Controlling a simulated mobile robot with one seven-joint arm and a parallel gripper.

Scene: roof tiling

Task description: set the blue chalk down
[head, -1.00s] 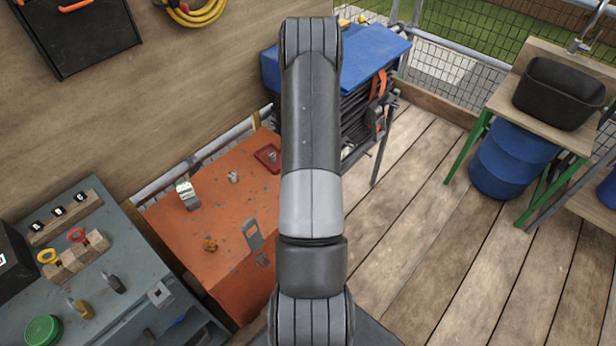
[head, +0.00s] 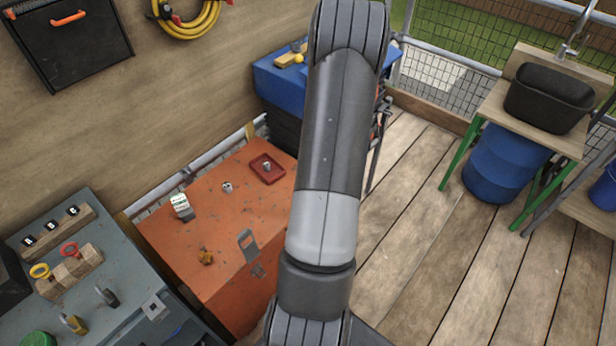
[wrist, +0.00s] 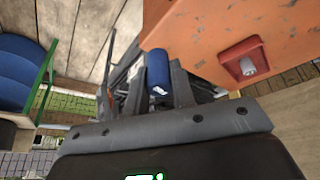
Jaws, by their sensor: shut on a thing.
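The blue chalk (wrist: 157,68) shows in the wrist view as a short blue cylinder with a pale mark near its lower end. My gripper (wrist: 158,80) is shut on it, with dark fingers on either side. In the wrist view the chalk appears beside the edge of the orange chest top (wrist: 205,50), and I cannot tell its height. In the head view my arm hides both gripper and chalk.
A grey bench (head: 85,265) stands left. A blue-topped stand (head: 275,82) is behind.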

